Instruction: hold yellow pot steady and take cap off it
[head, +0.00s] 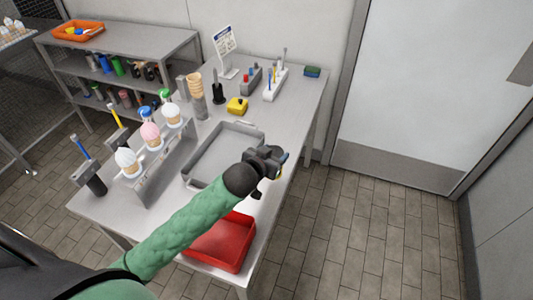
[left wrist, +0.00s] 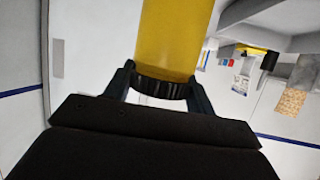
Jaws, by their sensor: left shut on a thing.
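My left gripper (head: 275,162) is held out in the air over the right edge of the steel table. In the left wrist view, the yellow pot (left wrist: 168,38) shows as a smooth cylinder running out of the top of the picture. Its black ribbed cap (left wrist: 162,88) is on the pot's near end. The two fingers of my left gripper (left wrist: 162,84) are shut on the cap, one on each side. In the head view the pot is mostly hidden by the gripper. My right gripper is not in view.
The steel table (head: 310,92) holds a grey tray (head: 222,151), a red bin (head: 222,243), a rack of ice-cream cones (head: 152,172) and a small yellow object (head: 237,105). A shelf unit (head: 150,47) stands at the back left. The floor to the right is clear.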

